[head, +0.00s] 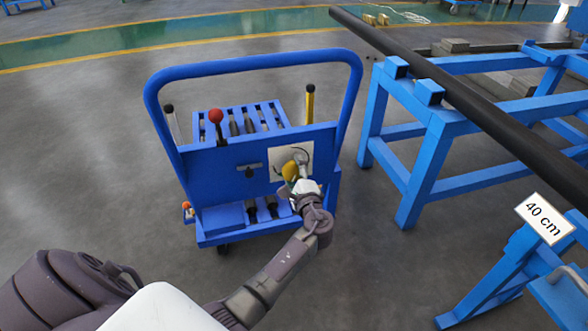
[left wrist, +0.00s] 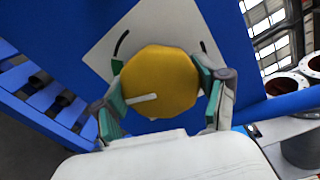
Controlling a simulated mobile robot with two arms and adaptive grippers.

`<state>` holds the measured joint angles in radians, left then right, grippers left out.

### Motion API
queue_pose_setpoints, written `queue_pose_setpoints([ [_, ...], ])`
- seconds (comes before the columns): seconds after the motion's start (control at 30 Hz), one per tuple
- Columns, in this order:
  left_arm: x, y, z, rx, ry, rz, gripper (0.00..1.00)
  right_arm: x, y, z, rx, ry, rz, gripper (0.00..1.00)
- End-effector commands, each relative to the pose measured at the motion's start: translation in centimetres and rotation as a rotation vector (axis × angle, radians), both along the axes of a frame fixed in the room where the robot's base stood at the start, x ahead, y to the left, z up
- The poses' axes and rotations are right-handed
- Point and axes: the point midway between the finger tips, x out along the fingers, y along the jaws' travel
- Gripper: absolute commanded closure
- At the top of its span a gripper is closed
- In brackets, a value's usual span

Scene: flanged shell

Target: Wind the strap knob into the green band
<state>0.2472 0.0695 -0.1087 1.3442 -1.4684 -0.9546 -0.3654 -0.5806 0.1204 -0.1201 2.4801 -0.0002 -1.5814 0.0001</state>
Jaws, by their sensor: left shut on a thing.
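The strap knob (left wrist: 158,82) is a yellow many-sided knob with a white pointer line, which points left and slightly down in the left wrist view. It sits on a white plate (head: 276,158) on the front panel of a blue cart (head: 225,168). My left gripper (left wrist: 163,92) is shut on the knob, one finger on each side; it also shows in the head view (head: 296,172). Black arc marks show on the plate around the knob. My right gripper is not in view.
The cart has a tall blue handle frame (head: 252,63), a red-topped lever (head: 216,116) and a yellow lever (head: 310,103). A blue rack (head: 420,160) with a long dark bar (head: 450,88) stands to the right. A "40 cm" sign (head: 545,219) is at the lower right.

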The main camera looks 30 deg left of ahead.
Motion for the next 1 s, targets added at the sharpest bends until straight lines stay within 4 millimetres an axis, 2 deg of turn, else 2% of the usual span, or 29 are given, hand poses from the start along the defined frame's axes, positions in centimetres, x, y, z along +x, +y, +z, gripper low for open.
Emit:
queue_pose_setpoints([
  [0.27,0.1,-0.1,0.2,0.001,-0.003,-0.004,0.62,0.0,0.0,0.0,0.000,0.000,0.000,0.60],
  [0.3,0.1,-0.1,0.2,0.001,-0.003,-0.004,0.24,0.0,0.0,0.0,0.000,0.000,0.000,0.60],
  [0.43,0.1,-0.1,0.1,0.000,-0.003,-0.003,0.03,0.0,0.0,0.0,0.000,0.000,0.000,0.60],
  [0.8,-0.1,-0.2,0.0,-0.001,0.000,-0.002,0.02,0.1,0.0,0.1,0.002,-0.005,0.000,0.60],
  [1.0,-1.8,-2.2,-0.1,-0.004,0.000,-0.002,0.02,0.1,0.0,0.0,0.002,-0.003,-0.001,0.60],
])
